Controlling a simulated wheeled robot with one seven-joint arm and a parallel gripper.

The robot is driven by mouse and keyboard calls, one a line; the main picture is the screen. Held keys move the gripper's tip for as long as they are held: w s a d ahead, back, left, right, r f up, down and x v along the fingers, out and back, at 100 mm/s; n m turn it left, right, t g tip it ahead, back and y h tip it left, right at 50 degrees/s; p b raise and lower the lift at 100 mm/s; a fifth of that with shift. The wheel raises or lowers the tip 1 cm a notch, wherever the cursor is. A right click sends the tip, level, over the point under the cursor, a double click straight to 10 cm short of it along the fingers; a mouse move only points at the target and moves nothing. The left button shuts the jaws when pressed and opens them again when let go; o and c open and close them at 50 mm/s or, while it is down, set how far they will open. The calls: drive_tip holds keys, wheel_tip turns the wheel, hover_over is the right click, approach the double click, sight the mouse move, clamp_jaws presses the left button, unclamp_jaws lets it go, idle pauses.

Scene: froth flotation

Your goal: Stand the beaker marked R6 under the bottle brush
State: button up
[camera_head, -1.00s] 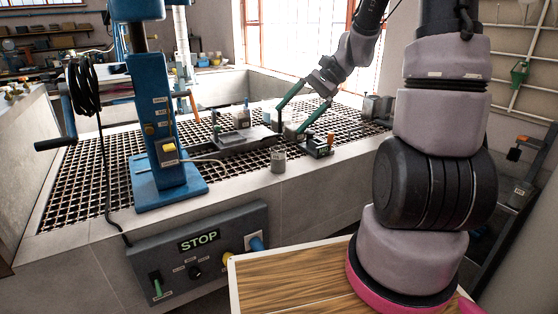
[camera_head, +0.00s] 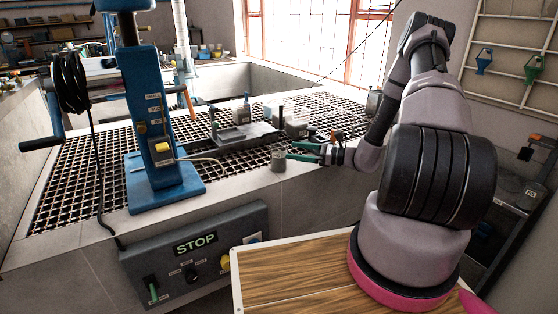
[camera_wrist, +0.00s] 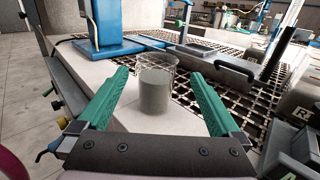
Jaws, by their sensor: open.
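A clear glass beaker (camera_head: 278,161) with grey contents stands upright at the front edge of the grating, on or beside the pale ledge. It also shows in the wrist view (camera_wrist: 154,92), straight ahead between the fingers. No R6 mark is legible on it. My gripper (camera_head: 291,151) is open, its two green fingers level and pointing left at the beaker. In the wrist view my gripper (camera_wrist: 158,75) has a finger on each side of the beaker, with gaps; whether the tips reach past it is unclear. I cannot pick out the bottle brush for certain.
A blue stand (camera_head: 157,140) with a crank rises left of the beaker. A grey tray (camera_wrist: 215,68) with a dark upright post (camera_wrist: 274,55) lies behind it on the grating (camera_head: 95,165). Boxes (camera_head: 297,125) stand near it. A STOP panel (camera_head: 195,243) is below.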

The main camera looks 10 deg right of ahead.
hover_over(271, 167)
drive_tip(key=shift+w+f, duration=0.1)
drive_tip(key=shift+w, duration=0.15)
idle(0.3)
drive_tip(key=c, duration=1.5)
